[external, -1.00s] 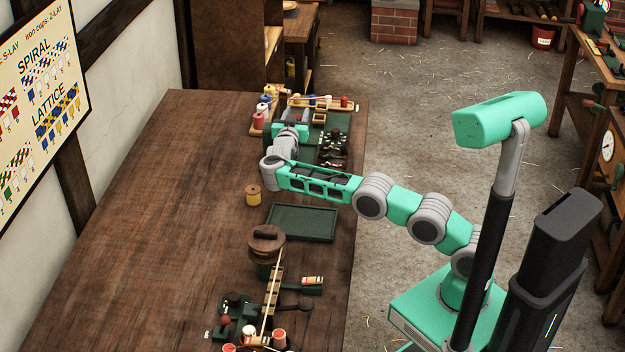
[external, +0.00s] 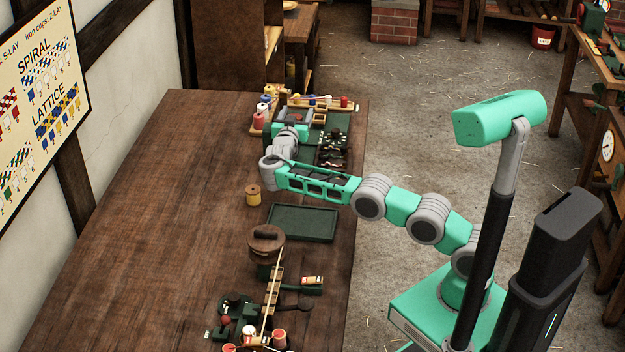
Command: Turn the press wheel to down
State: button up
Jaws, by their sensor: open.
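My gripper (external: 293,118) is at the far end of the workbench, over the left part of a dark green machine (external: 334,134) with several dark knobs or fittings on it. The fingers are small here and partly hidden by my wrist. I cannot tell whether they touch anything. I cannot make out a press wheel with certainty; it may be hidden behind my gripper and wrist, and its position cannot be read.
Coloured spools (external: 259,120) stand left of my gripper. The bench's left side (external: 150,220) is clear.

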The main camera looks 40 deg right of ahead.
jog(key=v, duration=0.8)
jog(key=shift+b, duration=0.3)
jog(key=shift+d, duration=0.1)
jog(key=shift+r, duration=0.1)
